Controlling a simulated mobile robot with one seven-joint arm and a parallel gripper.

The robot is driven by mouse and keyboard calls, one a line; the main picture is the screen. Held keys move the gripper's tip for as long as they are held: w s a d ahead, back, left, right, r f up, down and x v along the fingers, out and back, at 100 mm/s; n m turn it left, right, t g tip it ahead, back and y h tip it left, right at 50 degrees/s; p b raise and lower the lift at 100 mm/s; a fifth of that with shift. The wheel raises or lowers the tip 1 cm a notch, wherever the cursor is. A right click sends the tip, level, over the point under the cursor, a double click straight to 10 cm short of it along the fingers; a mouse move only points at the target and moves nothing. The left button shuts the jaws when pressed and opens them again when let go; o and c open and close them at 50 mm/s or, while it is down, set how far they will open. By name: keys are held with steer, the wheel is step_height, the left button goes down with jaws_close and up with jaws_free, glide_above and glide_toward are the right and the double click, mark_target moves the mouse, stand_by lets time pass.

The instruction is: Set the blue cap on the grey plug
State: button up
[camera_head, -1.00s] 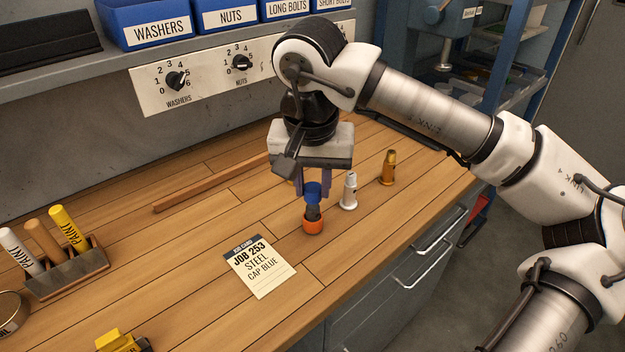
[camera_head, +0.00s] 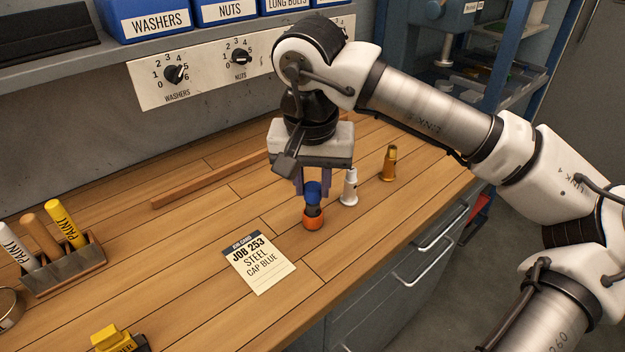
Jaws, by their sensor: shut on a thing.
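The blue cap (camera_head: 313,188) is between the fingers of my gripper (camera_head: 312,184), which is shut on it. The cap is directly above the dark grey plug (camera_head: 313,210), which stands upright in an orange base (camera_head: 313,223) on the bench. The cap's lower edge meets or nearly meets the plug top; I cannot tell whether it is seated. The far finger is partly hidden behind the cap.
A white-and-grey plug (camera_head: 349,188) and a brass plug (camera_head: 389,163) stand to the right, the white one close by. A job card (camera_head: 259,262) reading steel, cap blue lies in front. A wooden strip (camera_head: 210,187) lies behind.

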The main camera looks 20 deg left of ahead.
steer(key=o, duration=1.5)
steer(key=shift+r, duration=0.1)
steer(key=shift+r+p, duration=2.5)
steer(key=shift+r, duration=0.95)
